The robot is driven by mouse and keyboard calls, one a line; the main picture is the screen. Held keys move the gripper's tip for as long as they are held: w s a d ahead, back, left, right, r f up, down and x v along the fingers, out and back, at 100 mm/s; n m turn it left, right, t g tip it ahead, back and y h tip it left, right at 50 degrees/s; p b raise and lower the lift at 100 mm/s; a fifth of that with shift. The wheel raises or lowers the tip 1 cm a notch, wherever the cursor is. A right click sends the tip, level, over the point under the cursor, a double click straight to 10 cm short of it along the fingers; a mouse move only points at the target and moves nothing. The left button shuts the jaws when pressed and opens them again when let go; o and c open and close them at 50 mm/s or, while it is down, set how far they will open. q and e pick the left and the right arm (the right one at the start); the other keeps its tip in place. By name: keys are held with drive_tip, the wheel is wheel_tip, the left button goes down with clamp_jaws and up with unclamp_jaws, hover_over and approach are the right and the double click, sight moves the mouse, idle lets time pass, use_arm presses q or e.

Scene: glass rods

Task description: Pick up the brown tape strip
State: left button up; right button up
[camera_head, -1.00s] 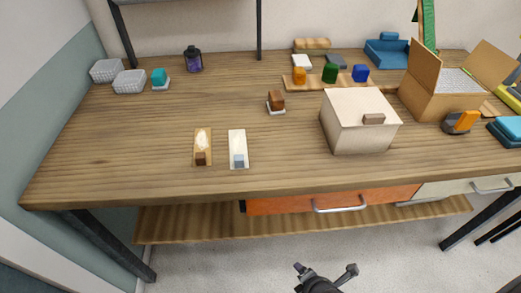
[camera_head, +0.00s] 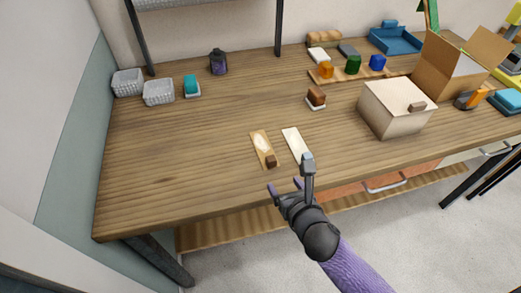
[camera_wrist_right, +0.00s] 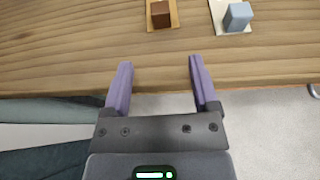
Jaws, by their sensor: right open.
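The brown tape strip (camera_head: 261,145) lies flat near the table's front edge, with a pale patch on it and a small dark brown block (camera_head: 271,162) at its near end. In the right wrist view, the near part of the strip (camera_wrist_right: 174,18) shows at the top with its block (camera_wrist_right: 161,14). A white strip (camera_head: 292,140) lies just to its right; its grey-blue block shows in the right wrist view (camera_wrist_right: 238,16). My right gripper (camera_head: 289,174) is open and empty at the front edge, nearer than the strips and apart from them. My left gripper is not in view.
A beige box (camera_head: 395,112) stands to the right, and a brown block on a white base (camera_head: 316,98) stands behind the strips. Two grey baskets (camera_head: 158,92) are at the back left. The tabletop left of the strips is clear.

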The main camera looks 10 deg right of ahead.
sight(273, 163)
drive_tip(key=shift+w+b, duration=0.3)
drive_tip(key=shift+w, duration=0.7)
drive_tip(key=b+x, duration=0.4)
drive_tip(key=x, duration=0.4)
drive_tip(key=shift+w+f, duration=0.1)
drive_tip(key=shift+w, duration=0.25)
drive_tip(key=shift+d, duration=0.1)
drive_tip(key=shift+c, duration=0.4)
clamp_jaws()
